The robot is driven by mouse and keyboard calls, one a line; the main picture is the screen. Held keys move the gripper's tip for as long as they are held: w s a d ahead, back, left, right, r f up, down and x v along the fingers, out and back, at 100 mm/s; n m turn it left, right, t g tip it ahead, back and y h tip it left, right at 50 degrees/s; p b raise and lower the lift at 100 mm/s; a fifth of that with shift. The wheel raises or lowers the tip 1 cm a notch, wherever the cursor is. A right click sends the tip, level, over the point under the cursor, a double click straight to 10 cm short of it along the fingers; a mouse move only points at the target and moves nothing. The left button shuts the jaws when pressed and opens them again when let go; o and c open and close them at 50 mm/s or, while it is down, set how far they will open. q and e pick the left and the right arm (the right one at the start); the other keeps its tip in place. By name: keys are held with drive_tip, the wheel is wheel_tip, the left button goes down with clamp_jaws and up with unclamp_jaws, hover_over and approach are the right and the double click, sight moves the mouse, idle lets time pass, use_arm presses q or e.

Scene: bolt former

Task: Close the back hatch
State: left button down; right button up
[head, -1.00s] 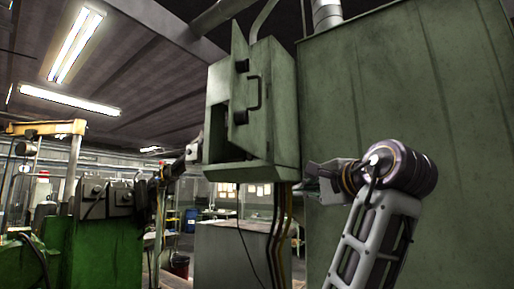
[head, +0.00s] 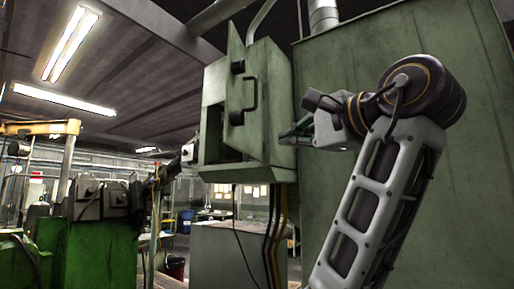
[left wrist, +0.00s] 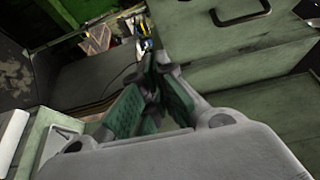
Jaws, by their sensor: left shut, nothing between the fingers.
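A green hatch door (head: 236,103) with a black bar handle and two dark round fittings stands open on the green cabinet (head: 275,90). The dark opening shows to the left of the door. A green surface with a black handle (left wrist: 242,14) shows at upper right there.
A large green housing (head: 400,50) stands right of the cabinet. Cables (head: 276,225) hang below the cabinet, in front of a grey box (head: 225,245). Green machinery (head: 100,250) stands at lower left.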

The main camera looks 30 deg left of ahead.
use_arm(q)
drive_tip(key=shift+a, duration=0.15)
drive_tip(key=s+a+p+x, duration=0.1)
drive_tip(key=p+x, duration=0.3)
drive_tip(key=x, duration=0.8)
drive_tip(key=shift+s+a, duration=0.4)
drive_tip(key=shift+s, duration=0.1)
drive_tip(key=shift+a+f, duration=0.1)
drive_tip(key=shift+a, duration=0.05)
